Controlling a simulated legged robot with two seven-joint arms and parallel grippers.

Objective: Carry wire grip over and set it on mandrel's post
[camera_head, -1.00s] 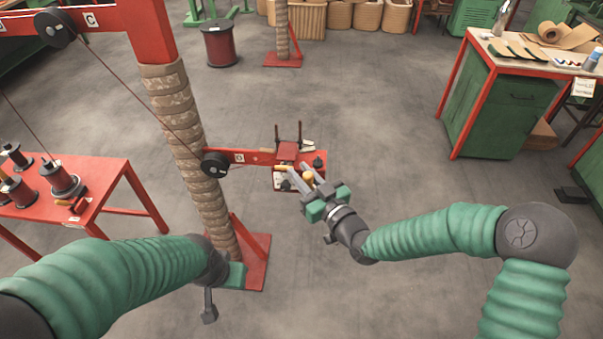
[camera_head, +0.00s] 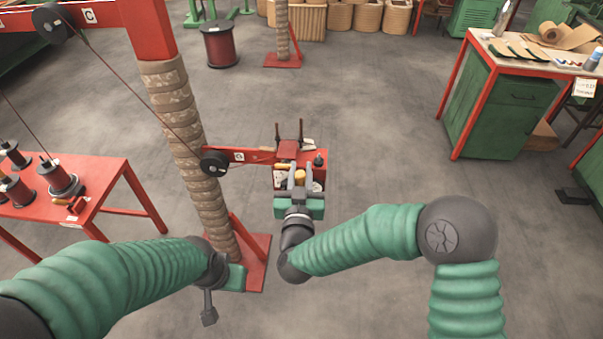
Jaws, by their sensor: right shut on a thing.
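My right gripper (camera_head: 299,172) is at the small red tray at the middle, its two grey fingers pointing away from me. It is shut on a small yellow-tan piece (camera_head: 300,177), which I take for the wire grip; the fingers hide part of it. A tall wrapped column (camera_head: 190,150), which I take for the mandrel, stands left of the tray on a red foot (camera_head: 256,262). I cannot tell for sure which part is its post. The held piece is apart from the column. My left gripper (camera_head: 222,292) is low by the column's foot, its jaws unclear.
The red tray (camera_head: 318,181) holds small items and two dark upright pins. A red arm (camera_head: 255,156) with a black pulley (camera_head: 214,162) and wire joins column and tray. A red table (camera_head: 105,175) with spools stands left. A green workbench (camera_head: 505,115) stands right. Floor between is clear.

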